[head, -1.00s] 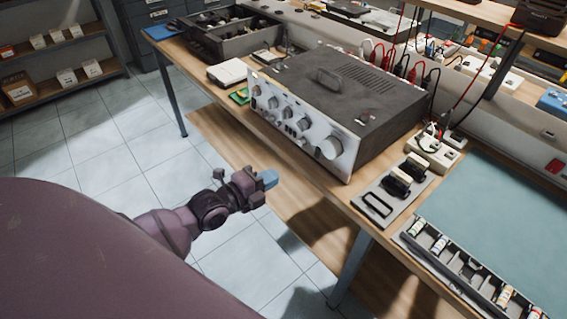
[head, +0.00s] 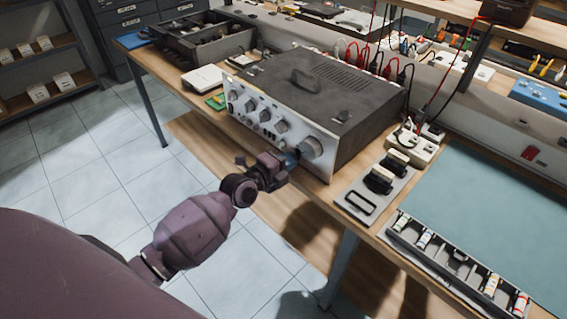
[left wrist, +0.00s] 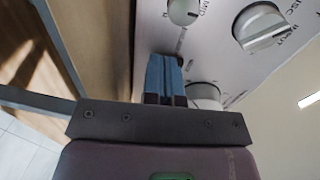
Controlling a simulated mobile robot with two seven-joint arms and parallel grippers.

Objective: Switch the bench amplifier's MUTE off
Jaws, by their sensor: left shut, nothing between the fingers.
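The bench amplifier (head: 318,92) is a grey box with a silver knobbed front, standing on the wooden bench. My left gripper (head: 292,157) is shut and empty, its blue fingertips close to the lower right of the front panel, beside the large knob (head: 312,147). In the left wrist view the shut blue fingers (left wrist: 165,78) are at the silver panel (left wrist: 215,45); I cannot tell whether they touch it. A knob marked INPUT (left wrist: 262,27) and a smaller knob (left wrist: 183,10) show there. Another round knob (left wrist: 205,95) is partly hidden by the gripper. I cannot make out a MUTE label. My right gripper is out of view.
Cables with red and black plugs (head: 375,60) run behind the amplifier. A grey tray with black-topped items (head: 357,203) stands to its right, beside a teal mat (head: 490,210). A white device (head: 203,78) lies left of it. Open floor (head: 75,165) lies before the bench.

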